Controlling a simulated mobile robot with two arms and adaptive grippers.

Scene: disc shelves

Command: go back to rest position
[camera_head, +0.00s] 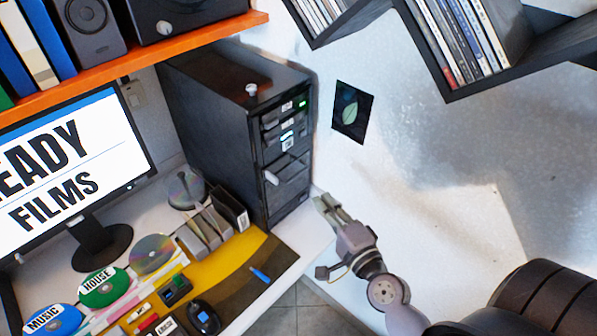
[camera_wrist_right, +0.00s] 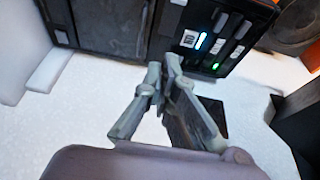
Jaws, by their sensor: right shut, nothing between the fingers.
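My right gripper (camera_head: 326,203) reaches in from the lower right of the head view, with its fingers toward the black computer tower (camera_head: 215,125). It is shut and empty, apart from the tower's lower right front edge. In the right wrist view the two fingers (camera_wrist_right: 164,78) meet at their tips with nothing between them. The tower's front, with small blue and green lights, shows beyond them. My left gripper is in neither view.
The desk at left holds a monitor (camera_head: 75,150), discs labelled MUSIC (camera_head: 52,318) and HOUSE (camera_head: 103,287), a disc spindle (camera_head: 184,188) and a black mouse (camera_head: 203,316). Wall shelves (camera_head: 470,91) with cases hang at upper right. Floor tiles (camera_head: 298,310) show below.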

